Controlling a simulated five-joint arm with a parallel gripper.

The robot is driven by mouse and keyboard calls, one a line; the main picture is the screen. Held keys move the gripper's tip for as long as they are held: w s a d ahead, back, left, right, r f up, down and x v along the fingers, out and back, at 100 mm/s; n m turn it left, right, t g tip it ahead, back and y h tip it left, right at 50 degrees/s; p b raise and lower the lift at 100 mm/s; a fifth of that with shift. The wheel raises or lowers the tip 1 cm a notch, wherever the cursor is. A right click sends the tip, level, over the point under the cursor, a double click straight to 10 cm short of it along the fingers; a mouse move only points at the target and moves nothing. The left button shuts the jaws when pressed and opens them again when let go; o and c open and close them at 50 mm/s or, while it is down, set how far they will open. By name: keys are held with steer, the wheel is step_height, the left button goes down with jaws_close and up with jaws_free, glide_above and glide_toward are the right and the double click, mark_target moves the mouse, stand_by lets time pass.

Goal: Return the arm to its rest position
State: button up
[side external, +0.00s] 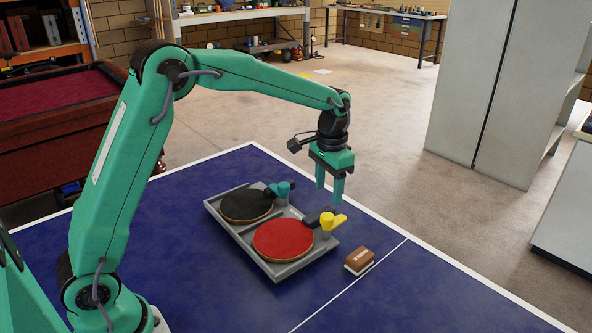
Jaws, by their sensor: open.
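My gripper (329,197) is open and empty. It points down from my green arm and hangs above the far right side of a grey tray, with its fingers apart from the things below as far as this view shows. The grey tray (229,230) lies on the blue table (400,292). In it are a paddle with a black face (246,205) and a paddle with a red face (284,238). A teal clamp-like piece (280,188) is at the black paddle's handle, and a yellow one (331,221) is at the red paddle's handle.
A small brown and white block (359,261) lies on the table right of the tray, near the white centre line. A pool table (60,115) stands at the left. A grey cabinet (495,90) stands at the right. The table's front right is clear.

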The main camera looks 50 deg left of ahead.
steer(key=s+a+r+n+t, duration=0.1)
steer(key=s+r+t, duration=0.1)
steer(key=s+r, duration=0.6)
steer(key=s+a+r+n+t, duration=0.1)
steer(key=s+r+t, duration=0.15)
steer(key=s, duration=0.95)
steer(key=s+f+t, duration=0.1)
steer(key=s, duration=0.7)
steer(key=shift+a+f, duration=0.2)
steer(key=shift+a, duration=0.2)
